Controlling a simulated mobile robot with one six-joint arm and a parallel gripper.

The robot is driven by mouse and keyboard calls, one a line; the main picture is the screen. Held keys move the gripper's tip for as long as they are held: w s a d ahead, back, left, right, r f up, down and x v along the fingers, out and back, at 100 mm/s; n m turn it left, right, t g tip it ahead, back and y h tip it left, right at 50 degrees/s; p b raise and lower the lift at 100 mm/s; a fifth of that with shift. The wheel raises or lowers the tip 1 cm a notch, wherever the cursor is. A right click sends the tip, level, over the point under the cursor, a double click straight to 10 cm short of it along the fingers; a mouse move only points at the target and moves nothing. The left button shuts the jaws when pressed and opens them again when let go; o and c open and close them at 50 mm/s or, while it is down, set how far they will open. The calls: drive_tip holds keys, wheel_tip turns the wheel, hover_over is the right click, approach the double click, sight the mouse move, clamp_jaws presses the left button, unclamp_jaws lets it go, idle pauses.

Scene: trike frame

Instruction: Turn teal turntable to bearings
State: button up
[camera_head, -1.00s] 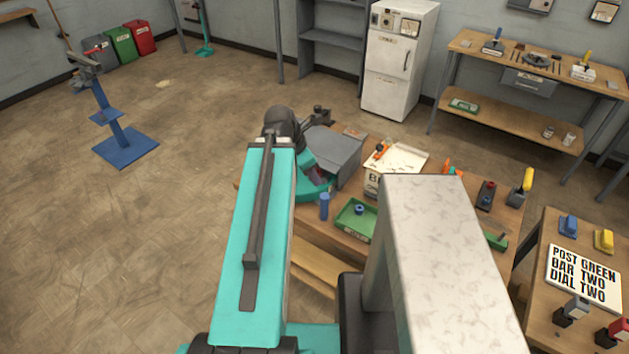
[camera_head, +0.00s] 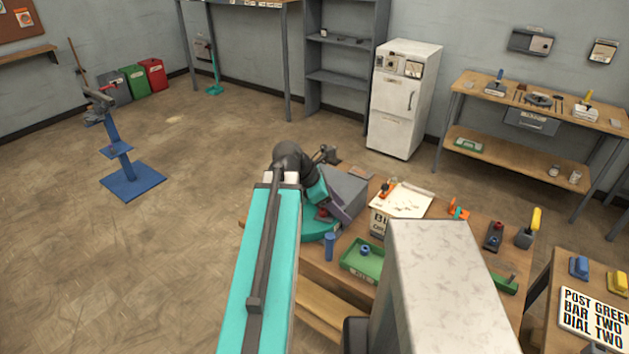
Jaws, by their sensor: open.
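The teal turntable (camera_head: 322,232) sits at the left end of the wooden workbench, partly hidden by my arm. A small dark red part shows above it, too small to name. My gripper (camera_head: 322,210) is at the end of my teal wrist, just above the turntable; it is open. Its fingertips are small and partly hidden, so I cannot tell whether they touch anything. A grey box-like housing (camera_head: 348,190) stands right behind the turntable. I cannot make out any bearings.
A blue cylinder (camera_head: 330,246) and a green tray (camera_head: 350,264) with a blue part stand in front of the turntable. A white fridge (camera_head: 403,98) stands behind.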

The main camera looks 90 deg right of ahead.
drive_tip(key=w+d+r+m+g+h+b, duration=0.1)
drive_tip(key=w+d+g+b, duration=0.1)
drive_tip(key=d+g, duration=0.25)
drive_tip(key=w+d+r+g+h+b, duration=0.1)
drive_tip(key=d+g+b, duration=0.1)
drive_tip(key=d+g, duration=0.3)
drive_tip(key=w+d+f+n+h+b, duration=0.1)
drive_tip(key=w+f, duration=0.1)
drive_tip(key=w, duration=0.3)
drive_tip(key=w+d+f+n+h+b, duration=0.1)
drive_tip(key=w+d+f+b, duration=0.1)
drive_tip(key=w, duration=0.4)
drive_tip(key=w+d+f+n+h+b, duration=0.1)
drive_tip(key=w+f+h+b, duration=0.1)
drive_tip(key=w, duration=0.4)
drive_tip(key=shift+d+f, duration=0.25)
drive_tip(key=shift+f, duration=0.1)
drive_tip(key=shift+w+n, duration=0.3)
drive_tip(key=shift+w, duration=0.1)
drive_tip(key=shift+s, duration=0.2)
drive_tip(key=p+x, duration=0.3)
drive_tip(key=x, duration=1)
drive_tip(key=shift+s+d, duration=0.2)
